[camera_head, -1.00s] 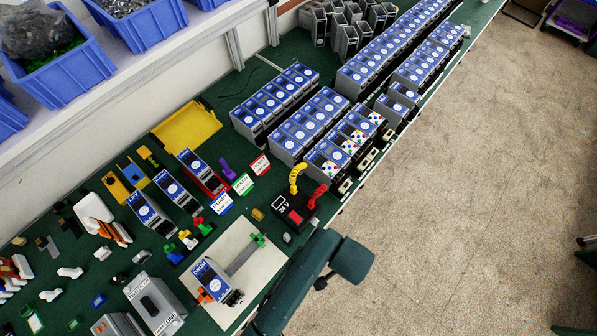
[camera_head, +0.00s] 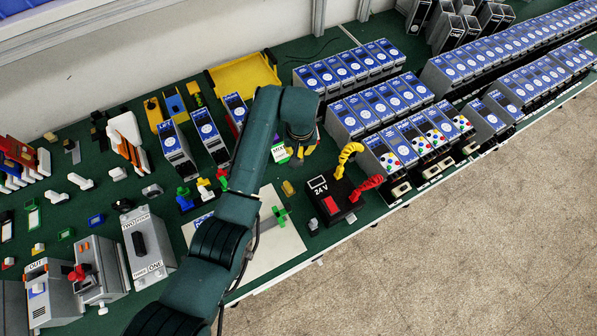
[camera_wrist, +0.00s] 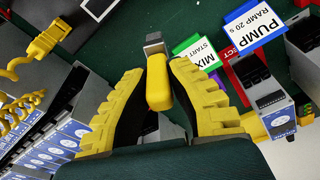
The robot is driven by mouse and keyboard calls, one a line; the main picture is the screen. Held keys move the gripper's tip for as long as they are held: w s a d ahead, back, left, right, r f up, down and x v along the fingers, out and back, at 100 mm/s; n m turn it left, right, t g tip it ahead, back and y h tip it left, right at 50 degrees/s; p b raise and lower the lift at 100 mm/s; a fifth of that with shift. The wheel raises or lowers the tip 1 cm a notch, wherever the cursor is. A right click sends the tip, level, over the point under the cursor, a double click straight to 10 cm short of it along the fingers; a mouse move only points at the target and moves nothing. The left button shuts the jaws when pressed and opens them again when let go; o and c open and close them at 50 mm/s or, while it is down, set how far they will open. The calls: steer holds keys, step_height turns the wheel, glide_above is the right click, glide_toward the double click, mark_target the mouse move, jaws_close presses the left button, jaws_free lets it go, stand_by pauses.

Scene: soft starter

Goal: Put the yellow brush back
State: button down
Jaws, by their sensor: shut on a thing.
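The yellow brush shows in the wrist view as a short yellow handle (camera_wrist: 158,92) with a grey end (camera_wrist: 153,42). My gripper (camera_wrist: 162,70), with its ribbed yellow fingers, is shut on the handle, and the grey end sticks out past the fingertips. In the head view my gripper (camera_head: 304,152) hangs below the end of my arm, over the label blocks behind the 24 V box. The brush cannot be told apart from the fingers there. A MIX label block (camera_wrist: 196,52) and a PUMP label block (camera_wrist: 255,27) lie beyond the fingers.
The black 24 V box (camera_head: 335,197) has raised yellow and red coiled leads close by on the right. Rows of blue-faced starters (camera_head: 375,108) stand farther right. A yellow tray (camera_head: 245,78) lies at the back. My arm crosses above the white sheet (camera_head: 285,247).

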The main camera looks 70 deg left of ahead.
steer(key=shift+s+a+f, duration=0.25)
steer(key=shift+a+f, duration=0.1)
steer(key=shift+f, duration=0.05)
step_height(320, 180, down, 9)
steer(key=shift+w+b, duration=0.1)
steer(key=shift+b, duration=0.35)
steer(key=shift+f, duration=0.1)
steer(key=c, duration=1.2)
jaws_free()
steer(key=shift+d+f, duration=0.1)
steer(key=shift+o, duration=0.2)
steer(key=r, duration=0.4)
steer(key=d+r+p, duration=0.1)
steer(key=r, duration=0.7)
steer(key=shift+s+d+r+p, duration=0.1)
steer(key=shift+s+d+p, duration=0.2)
steer(key=shift+d+p, duration=0.1)
